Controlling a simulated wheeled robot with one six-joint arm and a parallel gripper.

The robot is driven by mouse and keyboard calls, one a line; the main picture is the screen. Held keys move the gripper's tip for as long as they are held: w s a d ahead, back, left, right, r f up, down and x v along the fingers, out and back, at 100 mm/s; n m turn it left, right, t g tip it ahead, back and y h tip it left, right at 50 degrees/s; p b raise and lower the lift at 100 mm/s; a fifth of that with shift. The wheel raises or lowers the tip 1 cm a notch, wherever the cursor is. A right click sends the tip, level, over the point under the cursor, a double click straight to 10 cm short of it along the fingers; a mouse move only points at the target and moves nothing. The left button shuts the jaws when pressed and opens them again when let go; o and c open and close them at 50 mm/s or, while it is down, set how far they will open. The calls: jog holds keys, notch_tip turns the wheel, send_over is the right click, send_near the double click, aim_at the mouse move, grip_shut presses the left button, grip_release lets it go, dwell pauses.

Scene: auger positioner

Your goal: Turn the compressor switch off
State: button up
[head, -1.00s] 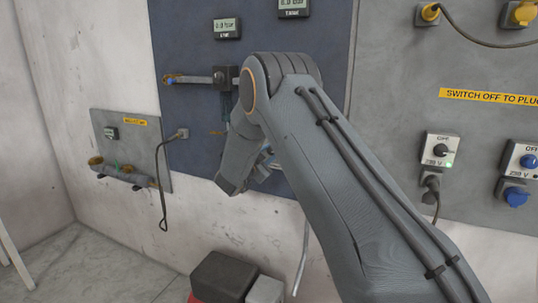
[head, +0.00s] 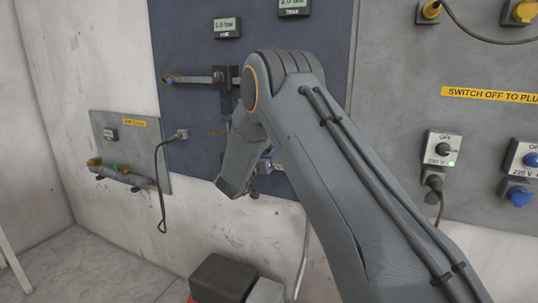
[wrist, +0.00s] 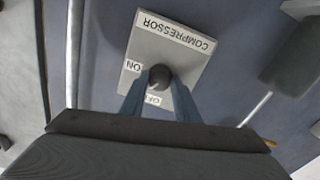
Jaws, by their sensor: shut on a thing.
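The compressor switch (wrist: 170,45) shows in the wrist view as a light grey plate labelled COMPRESSOR, seen upside down. Its dark round knob (wrist: 159,76) stands out from the plate, with an ON label on its left and a partly covered OFF label below it. My gripper (wrist: 158,88) has one blue finger on each side of the knob and is shut on it. Which label the knob points to cannot be told. In the head view my own arm hides the switch and most of the gripper.
A dark cylindrical part (wrist: 290,65) is at the right in the wrist view. In the head view, a 230 V switch box (head: 442,150) and a blue socket (head: 519,196) are on the right panel. A dark box (head: 222,278) is on the floor below.

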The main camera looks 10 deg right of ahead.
jog(key=n, duration=0.6)
jog(key=shift+n+p, duration=0.3)
jog(key=shift+r, duration=0.1)
dwell(0.3)
jog(key=o, duration=1)
jog(key=shift+d, duration=0.1)
jog(key=b+v, duration=0.2)
jog(key=v, duration=0.5)
jog(key=shift+s, duration=0.35)
